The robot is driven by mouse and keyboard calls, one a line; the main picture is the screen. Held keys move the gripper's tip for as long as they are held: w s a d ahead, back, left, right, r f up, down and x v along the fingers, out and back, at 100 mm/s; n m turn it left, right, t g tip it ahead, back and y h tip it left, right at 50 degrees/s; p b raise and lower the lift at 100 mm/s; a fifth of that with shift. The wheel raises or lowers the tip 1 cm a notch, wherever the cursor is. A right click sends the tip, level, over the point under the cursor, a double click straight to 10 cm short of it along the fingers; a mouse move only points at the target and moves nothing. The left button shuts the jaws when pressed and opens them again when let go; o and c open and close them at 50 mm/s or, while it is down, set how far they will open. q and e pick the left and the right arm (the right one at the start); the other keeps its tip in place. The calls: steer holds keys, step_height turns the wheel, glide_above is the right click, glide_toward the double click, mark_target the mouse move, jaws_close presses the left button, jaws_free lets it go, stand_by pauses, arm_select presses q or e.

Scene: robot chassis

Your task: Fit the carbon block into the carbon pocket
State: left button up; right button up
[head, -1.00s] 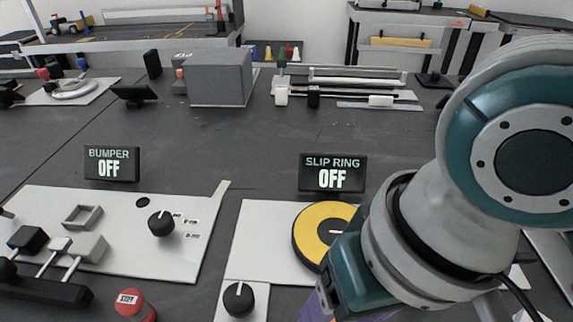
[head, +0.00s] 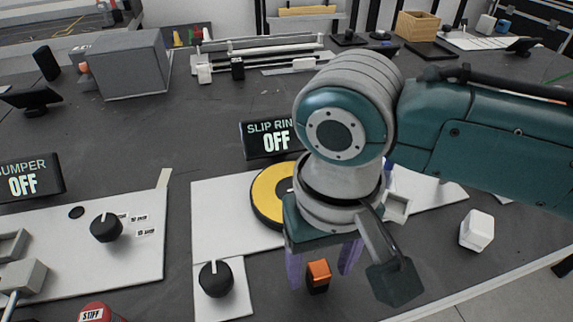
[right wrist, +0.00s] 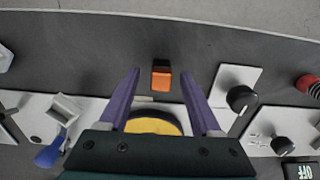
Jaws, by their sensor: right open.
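A small black block with an orange top (head: 318,272), which I take for the carbon block, stands on the dark tabletop in front of the slip ring panel (head: 225,205). It also shows in the right wrist view (right wrist: 161,76). My right gripper (head: 322,275) is open, its purple fingers pointing down on either side of the block in the picture; contact is not visible. The yellow slip ring disc (head: 268,195) is partly hidden behind my right wrist. I cannot clearly make out the carbon pocket; a pale narrow shape (right wrist: 144,99) shows by the disc's edge. My left gripper is out of view.
The black knob (head: 216,279) is left of the block. The SLIP RING sign (head: 269,138) reads OFF. A white square frame (head: 397,207) and a white block (head: 478,230) are to the right. The red stop button (head: 98,312) is at bottom left. The table's front edge is close.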

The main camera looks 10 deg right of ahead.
steer(key=shift+f, duration=0.55)
jaws_close()
